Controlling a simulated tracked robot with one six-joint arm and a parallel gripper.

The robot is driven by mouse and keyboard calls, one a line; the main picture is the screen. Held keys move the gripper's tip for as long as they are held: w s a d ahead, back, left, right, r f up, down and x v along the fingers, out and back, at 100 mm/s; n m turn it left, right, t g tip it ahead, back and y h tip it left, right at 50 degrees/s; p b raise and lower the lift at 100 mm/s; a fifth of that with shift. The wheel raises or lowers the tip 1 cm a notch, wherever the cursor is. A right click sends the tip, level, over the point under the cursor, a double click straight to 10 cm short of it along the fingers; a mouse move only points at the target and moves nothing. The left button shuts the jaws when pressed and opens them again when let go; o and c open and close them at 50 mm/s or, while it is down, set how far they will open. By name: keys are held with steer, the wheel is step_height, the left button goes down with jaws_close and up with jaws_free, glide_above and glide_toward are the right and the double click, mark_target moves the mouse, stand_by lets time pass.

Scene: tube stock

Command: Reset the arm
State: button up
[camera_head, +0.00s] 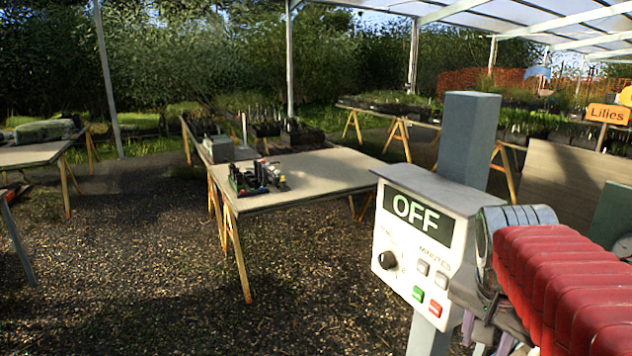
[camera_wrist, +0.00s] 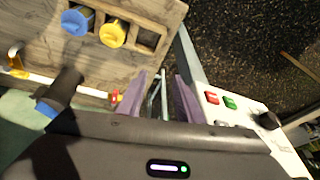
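My gripper (camera_wrist: 158,90) shows in the wrist view with its two purple fingers apart. Thin grey rods show between or beyond them; I cannot tell what they are, and nothing is clearly gripped. In the head view my arm, in a red sleeve, reaches in from the lower right. My gripper there (camera_head: 490,338) is partly cut off by the bottom edge, close to the right side of a white control box (camera_head: 412,235). The box reads OFF and has a knob and red and green buttons. The box also shows right of the fingers in the wrist view (camera_wrist: 245,115).
A wooden rack (camera_wrist: 130,65) with blue (camera_wrist: 75,21) and yellow (camera_wrist: 112,33) round pieces lies left of my gripper. A trestle table (camera_head: 320,172) with dark items (camera_head: 257,177) stands ahead. A grey post (camera_head: 467,140) rises behind the box. The gravel ground is open at left.

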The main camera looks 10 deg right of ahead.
steer(key=s+a+f+n+t+y, duration=0.1)
steer(key=s+a+f+n, duration=0.1)
steer(key=a+n, duration=0.3)
steer(key=s+a+f+n+t+y, duration=0.1)
steer(key=a+n, duration=0.5)
steer(key=a, duration=0.7)
steer(key=shift+s+a+f+n+t+y, duration=0.3)
steer(key=shift+s+f+t+y, duration=0.15)
steer(key=shift+s+f, duration=0.3)
